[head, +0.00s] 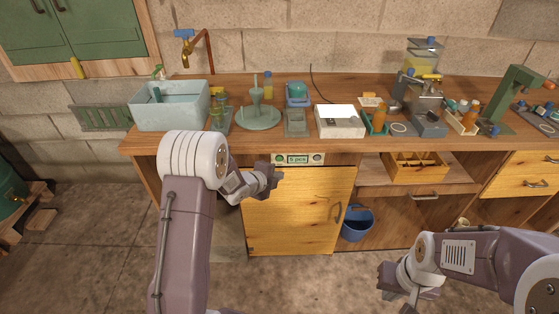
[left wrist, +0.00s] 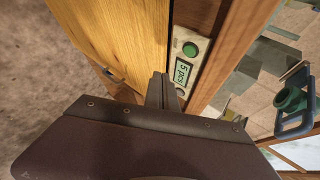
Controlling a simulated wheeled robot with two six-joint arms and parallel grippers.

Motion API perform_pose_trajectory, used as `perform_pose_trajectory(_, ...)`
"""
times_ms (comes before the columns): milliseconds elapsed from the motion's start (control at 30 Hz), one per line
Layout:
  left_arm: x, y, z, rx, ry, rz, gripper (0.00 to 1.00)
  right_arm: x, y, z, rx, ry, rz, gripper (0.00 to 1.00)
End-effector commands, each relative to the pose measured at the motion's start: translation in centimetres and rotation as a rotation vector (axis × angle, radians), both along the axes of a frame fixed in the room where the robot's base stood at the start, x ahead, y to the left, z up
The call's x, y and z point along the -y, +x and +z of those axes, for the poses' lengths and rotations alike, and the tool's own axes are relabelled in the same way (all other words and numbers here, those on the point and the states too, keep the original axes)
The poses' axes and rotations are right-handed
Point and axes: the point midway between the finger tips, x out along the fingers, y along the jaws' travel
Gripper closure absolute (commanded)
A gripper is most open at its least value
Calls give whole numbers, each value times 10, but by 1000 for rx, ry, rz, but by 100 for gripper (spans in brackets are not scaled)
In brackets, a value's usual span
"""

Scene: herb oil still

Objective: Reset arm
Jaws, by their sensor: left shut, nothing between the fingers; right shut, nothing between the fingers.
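My left gripper (head: 275,176) is shut and empty. My right gripper (head: 385,283) is at the lower right of the head view, low in front of the bench and above the floor. It is shut and empty.
The wooden bench top (head: 285,141) carries a sink (head: 170,118), a green stand (head: 257,115), a white scale (head: 340,130) and a grey device (head: 428,122). A blue bucket (head: 357,224) stands below, beside the yellow door (head: 300,215). A wooden box (head: 413,172) sits on the shelf. Floor at front is clear.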

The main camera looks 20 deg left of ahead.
Motion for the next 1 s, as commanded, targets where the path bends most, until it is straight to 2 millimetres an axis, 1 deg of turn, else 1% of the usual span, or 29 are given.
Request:
perform_pose_trajectory(300, 0, 0, 0, 0, 0, 0, 100, 0, 0, 0, 0, 0, 0, 100)
perform_pose_trajectory(367, 3, 0, 1, 3, 0, -6, 100, 0, 0, 0, 0, 0, 0, 100)
perform_pose_trajectory(433, 10, 4, 17, 32, 4, -20, 100, 0, 0, 0, 0, 0, 0, 100)
perform_pose_trajectory(467, 14, 6, 29, 54, 8, -29, 100, 0, 0, 0, 0, 0, 0, 100)
perform_pose_trajectory(500, 23, 6, 49, 87, 10, -42, 100, 0, 0, 0, 0, 0, 0, 100)
perform_pose_trajectory(567, 33, -2, 83, 121, 4, -29, 100, 0, 0, 0, 0, 0, 0, 100)
perform_pose_trajectory(600, 32, -14, 94, 93, -18, 25, 100, 0, 0, 0, 0, 0, 0, 100)
perform_pose_trajectory(667, 24, -41, 96, -8, -97, 168, 100, 0, 0, 0, 0, 0, 0, 100)
perform_pose_trajectory(700, 17, -66, 89, -103, -175, 294, 100, 0, 0, 0, 0, 0, 0, 100)
perform_pose_trajectory(767, 7, -103, 73, -247, -287, 481, 100, 0, 0, 0, 0, 0, 0, 100)
perform_pose_trajectory(800, 2, -127, 62, -331, -351, 595, 100, 0, 0, 0, 0, 0, 0, 100)
perform_pose_trajectory(867, -2, -160, 47, -448, -436, 757, 100, 0, 0, 0, 0, 0, 0, 100)
perform_pose_trajectory(900, -5, -182, 36, -521, -485, 863, 100, 0, 0, 0, 0, 0, 0, 100)
perform_pose_trajectory(967, -6, -215, 22, -626, -549, 1017, 100, 0, 0, 0, 0, 0, 0, 100)
perform_pose_trajectory(1000, -6, -235, 13, -691, -584, 1120, 100, 0, 0, 0, 0, 0, 0, 100)
